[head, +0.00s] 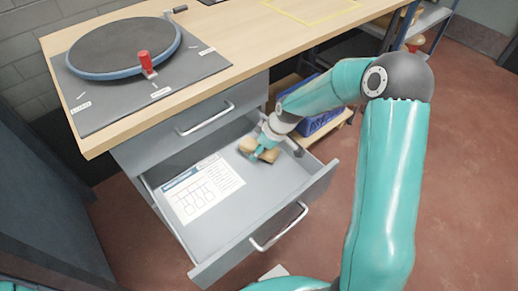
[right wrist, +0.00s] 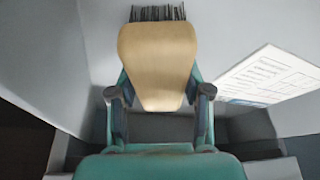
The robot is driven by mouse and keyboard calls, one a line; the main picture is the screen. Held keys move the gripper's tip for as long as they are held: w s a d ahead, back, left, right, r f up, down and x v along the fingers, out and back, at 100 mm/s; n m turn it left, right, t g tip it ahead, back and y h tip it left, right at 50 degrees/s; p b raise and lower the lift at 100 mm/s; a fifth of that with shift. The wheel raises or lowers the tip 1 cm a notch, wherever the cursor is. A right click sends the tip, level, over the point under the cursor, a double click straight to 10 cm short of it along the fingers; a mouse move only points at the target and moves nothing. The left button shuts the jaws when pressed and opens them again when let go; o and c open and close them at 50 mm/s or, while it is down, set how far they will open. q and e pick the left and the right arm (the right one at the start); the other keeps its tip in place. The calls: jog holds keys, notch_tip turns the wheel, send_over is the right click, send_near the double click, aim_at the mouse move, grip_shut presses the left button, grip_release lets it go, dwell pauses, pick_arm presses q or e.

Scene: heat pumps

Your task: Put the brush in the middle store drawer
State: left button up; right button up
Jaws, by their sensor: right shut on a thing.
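The brush (head: 248,145) has a pale wooden body. It is over or in the right-hand end of the open drawer (head: 215,232); I cannot tell whether it touches the drawer floor. My right gripper (head: 262,153) reaches down into the drawer space and is shut on the brush. In the right wrist view the brush (right wrist: 158,60) is between the two fingers of my right gripper (right wrist: 160,95), with dark bristles at its far end. The open drawer is directly below a closed drawer (head: 190,128). My left gripper is not in view.
A printed sheet (head: 203,190) lies on the drawer floor at the left; bare floor shows beside it. The worktop (head: 240,45) above carries a round turntable (head: 120,45) with a red knob (head: 145,62). A blue crate (head: 322,118) stands on a shelf behind my right arm.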

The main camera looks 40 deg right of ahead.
jog(key=o, duration=1.2)
jog(key=shift+f, duration=0.1)
jog(key=p+v, duration=0.2)
jog(key=v, duration=0.9)
jog(key=shift+s+d+r, duration=0.1)
jog(key=shift+s+r, duration=0.15)
jog(key=shift+r, duration=0.3)
